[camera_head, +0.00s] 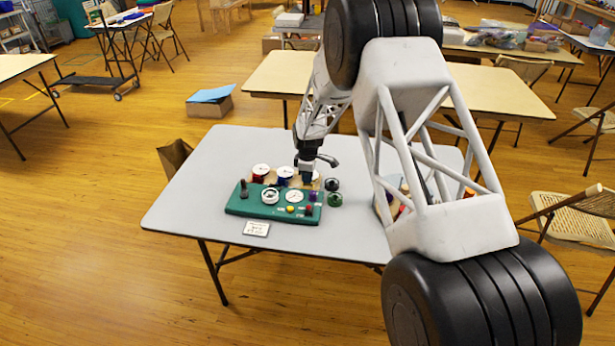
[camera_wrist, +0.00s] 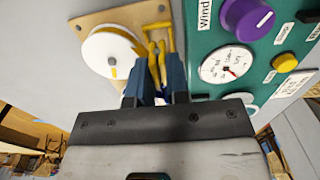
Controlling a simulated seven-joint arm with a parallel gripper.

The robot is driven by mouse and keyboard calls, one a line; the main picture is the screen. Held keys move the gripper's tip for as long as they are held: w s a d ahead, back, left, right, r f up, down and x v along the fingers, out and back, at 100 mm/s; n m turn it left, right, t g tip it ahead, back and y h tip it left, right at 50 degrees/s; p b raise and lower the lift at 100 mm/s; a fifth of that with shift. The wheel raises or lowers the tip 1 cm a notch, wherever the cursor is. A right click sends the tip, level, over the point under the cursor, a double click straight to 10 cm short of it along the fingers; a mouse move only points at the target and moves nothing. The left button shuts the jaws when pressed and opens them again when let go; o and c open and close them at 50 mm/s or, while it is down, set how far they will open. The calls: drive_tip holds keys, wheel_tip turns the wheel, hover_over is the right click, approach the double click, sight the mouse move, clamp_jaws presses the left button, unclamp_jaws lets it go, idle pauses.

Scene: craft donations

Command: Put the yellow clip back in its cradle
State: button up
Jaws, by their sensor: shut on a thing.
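My gripper (camera_wrist: 154,78) is shut on a slim yellow clip (camera_wrist: 153,56), whose yellow parts show between and beyond the blue fingers in the wrist view. A yellow bar (camera_wrist: 159,25) with a bent side lies just past the fingertips, over the tan wooden board (camera_wrist: 98,20). I cannot tell whether it is part of the clip or of its cradle. The cradle is not clearly seen. In the head view my gripper (camera_head: 306,178) points down at the back edge of the green panel, beside the spools; the clip is too small to make out there.
The green panel (camera_head: 236,206) carries a gauge (camera_wrist: 227,64), a purple knob (camera_wrist: 247,20) and several small buttons. A white-topped spool (camera_wrist: 107,55) stands left of my fingers. Two dark round pieces sit right of the panel. A card (camera_head: 256,229) lies in front; the table's left side is clear.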

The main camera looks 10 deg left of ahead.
drive_tip(key=shift+f, duration=1.05)
idle(0.4)
drive_tip(key=o, duration=0.8)
drive_tip(key=shift+o, duration=0.2)
drive_tip(key=shift+r, duration=0.1)
drive_tip(key=shift+w+r, duration=0.15)
drive_tip(key=shift+r, duration=3.5)
